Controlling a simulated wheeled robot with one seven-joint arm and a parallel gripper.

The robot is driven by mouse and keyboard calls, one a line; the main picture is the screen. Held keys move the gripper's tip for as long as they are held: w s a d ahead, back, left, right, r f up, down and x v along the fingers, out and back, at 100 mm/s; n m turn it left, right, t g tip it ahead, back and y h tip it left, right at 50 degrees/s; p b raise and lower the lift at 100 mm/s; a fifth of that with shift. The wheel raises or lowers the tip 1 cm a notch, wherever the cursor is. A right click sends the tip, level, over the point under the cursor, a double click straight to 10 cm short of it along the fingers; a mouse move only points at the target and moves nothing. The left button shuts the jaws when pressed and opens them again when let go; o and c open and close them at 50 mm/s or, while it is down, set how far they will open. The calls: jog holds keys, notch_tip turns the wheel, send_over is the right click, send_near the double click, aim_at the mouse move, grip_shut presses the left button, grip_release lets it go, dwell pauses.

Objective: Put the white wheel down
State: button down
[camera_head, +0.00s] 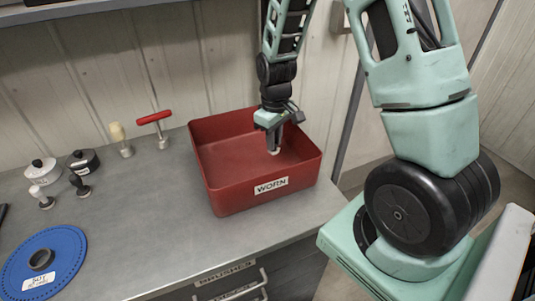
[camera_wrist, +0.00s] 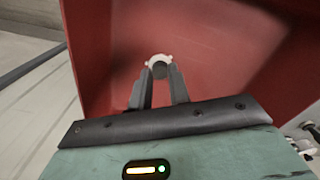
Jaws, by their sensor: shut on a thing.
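My gripper (camera_head: 275,138) is inside the opening of the red bin labelled WORN (camera_head: 205,178). It points down and is shut on the small white wheel (camera_head: 274,152), which shows just below the fingertips. In the wrist view the white wheel (camera_wrist: 158,60) sits between the tips of my gripper (camera_wrist: 159,72), with the red bin floor (camera_wrist: 215,50) behind it. I cannot tell whether the wheel touches the bin floor.
A red T-handled tool (camera_head: 155,118) and a tool with a cream handle (camera_head: 119,136) stand left of the bin. Two lidded pots (camera_head: 83,161), two small stamp-like tools (camera_head: 80,185) and a blue disc (camera_head: 70,245) are farther left. The bench between is clear.

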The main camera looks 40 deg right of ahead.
aim_at(274, 153)
jog(key=shift+f+p, duration=0.4)
jog(key=shift+f, duration=2.25)
jog(key=shift+f, duration=0.1)
jog(key=c, duration=1.3)
grip_release()
